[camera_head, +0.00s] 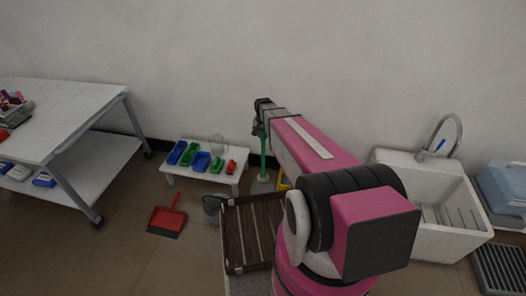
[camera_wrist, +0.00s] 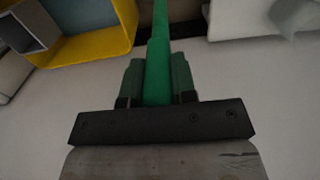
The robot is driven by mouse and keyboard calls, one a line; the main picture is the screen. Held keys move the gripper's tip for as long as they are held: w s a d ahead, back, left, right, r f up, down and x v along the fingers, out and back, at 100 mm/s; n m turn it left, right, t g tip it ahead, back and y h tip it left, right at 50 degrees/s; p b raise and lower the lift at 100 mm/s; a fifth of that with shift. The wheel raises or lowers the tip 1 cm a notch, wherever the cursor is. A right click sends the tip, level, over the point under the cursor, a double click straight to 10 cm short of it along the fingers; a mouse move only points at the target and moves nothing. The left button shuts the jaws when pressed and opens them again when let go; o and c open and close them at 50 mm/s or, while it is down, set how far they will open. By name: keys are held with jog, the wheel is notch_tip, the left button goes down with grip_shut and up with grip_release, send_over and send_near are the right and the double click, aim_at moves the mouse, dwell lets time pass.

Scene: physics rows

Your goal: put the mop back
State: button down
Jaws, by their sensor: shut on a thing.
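The mop shows as a green upright pole (camera_head: 263,155) near the wall, with a pale grey, flat piece at its foot at floor level. My gripper (camera_head: 261,124) is around the upper part of the pole. In the wrist view the green pole (camera_wrist: 159,45) runs between the fingers of my gripper (camera_wrist: 158,84), which is shut on it. My arm hides part of the area right of the pole. I cannot tell whether the foot touches the floor.
A low white table (camera_head: 199,179) with green, blue and red trays stands left of the mop. A red dustpan (camera_head: 167,221), a grey bucket (camera_head: 211,207) and a brown slatted crate (camera_head: 236,239) are in front. A yellow box (camera_wrist: 88,50) is close by. A sink (camera_head: 447,225) stands right.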

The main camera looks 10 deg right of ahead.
aim_at(263, 143)
jog(key=shift+f, duration=3)
jog(key=c, duration=0.9)
grip_release()
notch_tip(263, 143, up, 12)
jog(key=shift+s+f, duration=0.1)
jog(key=s+r+n, duration=0.1)
jog(key=s+r, duration=0.1)
jog(key=s, duration=0.5)
jog(key=s+r+n, duration=0.2)
jog(key=s, duration=0.5)
jog(key=s+r+n, duration=0.1)
jog(key=s+r, duration=0.1)
jog(key=s, duration=0.5)
jog(key=shift+n, duration=0.3)
